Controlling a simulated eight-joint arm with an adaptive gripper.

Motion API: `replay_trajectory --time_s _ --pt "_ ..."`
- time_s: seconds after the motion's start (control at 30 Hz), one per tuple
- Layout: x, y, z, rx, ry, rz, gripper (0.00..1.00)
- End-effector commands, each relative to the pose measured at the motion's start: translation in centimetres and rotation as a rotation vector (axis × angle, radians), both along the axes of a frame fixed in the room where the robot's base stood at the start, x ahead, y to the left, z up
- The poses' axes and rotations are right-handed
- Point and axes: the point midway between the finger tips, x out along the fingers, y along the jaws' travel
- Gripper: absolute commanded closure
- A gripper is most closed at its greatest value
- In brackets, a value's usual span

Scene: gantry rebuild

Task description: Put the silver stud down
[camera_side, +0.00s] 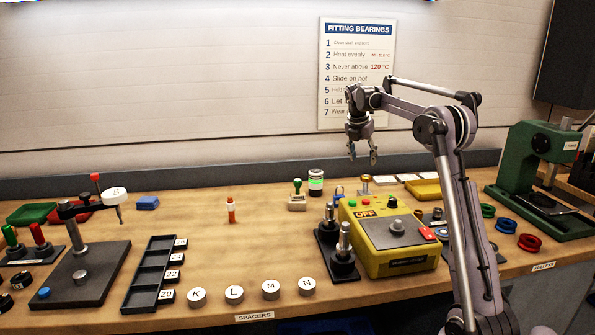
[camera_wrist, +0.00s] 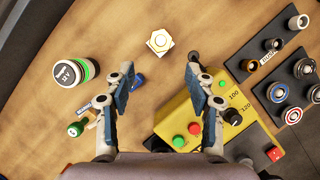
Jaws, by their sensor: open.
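My gripper (camera_side: 362,158) is open, high above the back of the bench, with nothing between its fingers. In the wrist view its two fingers (camera_wrist: 158,90) are spread wide. Two silver upright studs stand in black bases left of the yellow heater: a nearer one (camera_side: 344,238) and a farther one (camera_side: 329,213). I cannot tell which of them, if either, is the task's stud. A brass-coloured piece with a pale hexagonal top (camera_wrist: 159,42) stands on the bench ahead of the fingers; it also shows in the side view (camera_side: 365,186).
The yellow heater (camera_side: 400,262) has a grey top and knobs. A jar (camera_side: 315,182), a green-handled stamp (camera_side: 297,197) and a blue item (camera_wrist: 138,80) stand nearby. Black plates with rings (camera_wrist: 290,92) lie right. Lettered spacers (camera_side: 234,294) line the front. The bench's middle is largely clear.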

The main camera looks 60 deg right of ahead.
Motion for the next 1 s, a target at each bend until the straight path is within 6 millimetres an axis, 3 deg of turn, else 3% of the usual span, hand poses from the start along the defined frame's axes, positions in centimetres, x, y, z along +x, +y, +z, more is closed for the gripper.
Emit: replay_trajectory --time_s 0.17,0.3,0.47,0.7,1.0 --pt "1.4 4.8 1.3 0.007 -0.103 -0.090 0.45" --pt "2.3 11.7 2.3 0.042 -0.259 -0.240 0.45" --pt "2.0 19.7 2.6 0.119 -0.434 -0.431 0.45" --pt "-0.9 30.8 1.1 0.301 -0.646 -0.733 0.45" --pt "-7.1 41.6 -3.6 0.599 -0.783 -1.138 0.45"
